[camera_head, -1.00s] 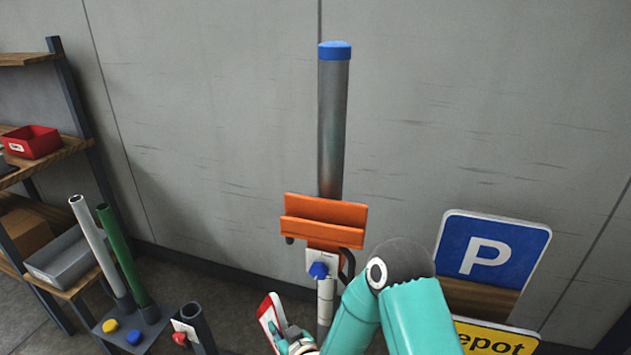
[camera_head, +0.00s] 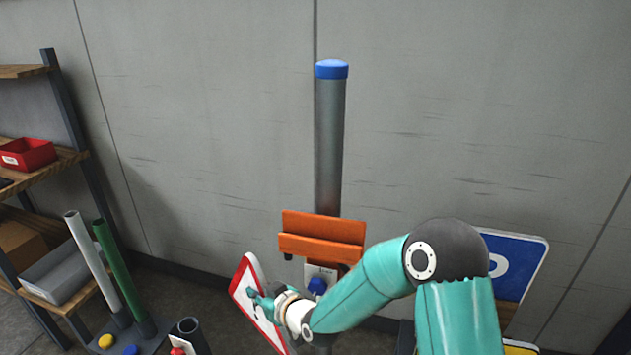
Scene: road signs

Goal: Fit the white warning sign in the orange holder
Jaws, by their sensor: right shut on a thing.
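The white warning sign with a red border (camera_head: 245,278) is tilted in the lower middle of the head view. My right gripper (camera_head: 262,302) is shut on it, and the gripper and wrist cover part of its face. The orange holder (camera_head: 322,238) is fixed to a grey post with a blue cap (camera_head: 331,130). The holder is empty and stands above and to the right of the sign, apart from it. My right forearm covers the lower part of the post. My left gripper is not in view.
A blue parking sign (camera_head: 517,262) stands at the right, partly behind my right arm. A white tube (camera_head: 90,262) and a green tube (camera_head: 120,270) stand at the lower left. A shelf with a red bin (camera_head: 28,155) and a grey bin (camera_head: 62,272) is at the far left.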

